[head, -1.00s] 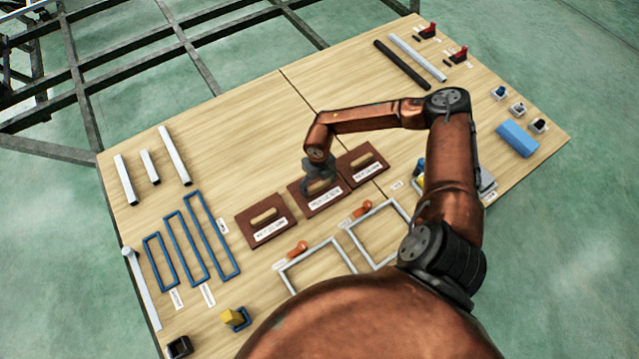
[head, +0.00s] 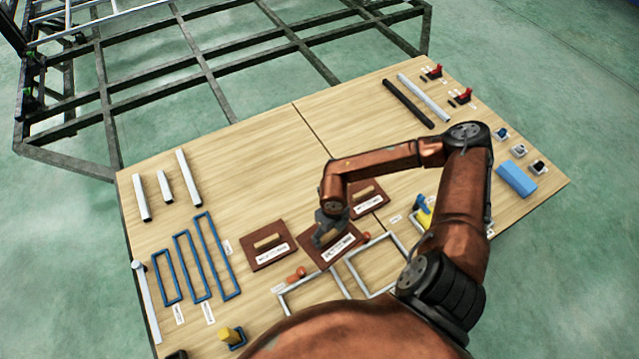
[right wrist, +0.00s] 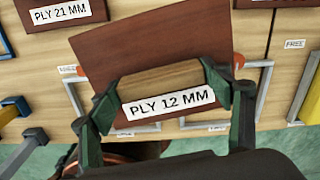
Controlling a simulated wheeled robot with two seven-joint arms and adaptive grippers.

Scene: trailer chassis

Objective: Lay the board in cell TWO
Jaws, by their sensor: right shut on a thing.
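My right gripper (head: 328,232) is shut on the wooden grip block of a brown board (head: 341,254). In the right wrist view its fingers (right wrist: 163,92) clasp both sides of the block, and the board's label reads PLY 12 MM (right wrist: 168,104). The board looks raised and slightly turned. Two pale square frames lie on the table in front of it, a left one (head: 318,313) and a right one (head: 396,286); the board covers part of them in the wrist view. My left gripper is out of view.
A brown board marked PLY 21 MM (right wrist: 62,14) lies left of the held one; another (head: 368,198) lies behind it. Orange pieces (head: 297,273) sit by the frames. Blue frames (head: 190,265) lie left. The table's back middle is clear.

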